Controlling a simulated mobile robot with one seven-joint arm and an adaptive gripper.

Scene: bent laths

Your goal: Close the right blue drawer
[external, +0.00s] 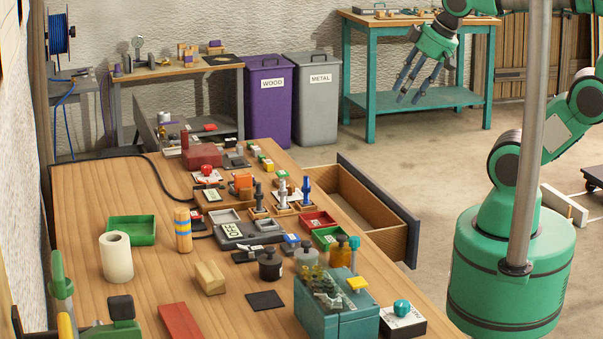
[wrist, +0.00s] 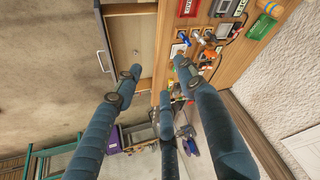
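One drawer (external: 345,203) of the long workbench stands pulled far out.
The workbench top (external: 85,190) is crowded with small trays, bottles, tools and a teal box (external: 337,308). Purple (external: 268,110) and grey (external: 312,112) bins stand behind it. A teal table (external: 415,98) stands farther back. The floor in front of the drawer is clear.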

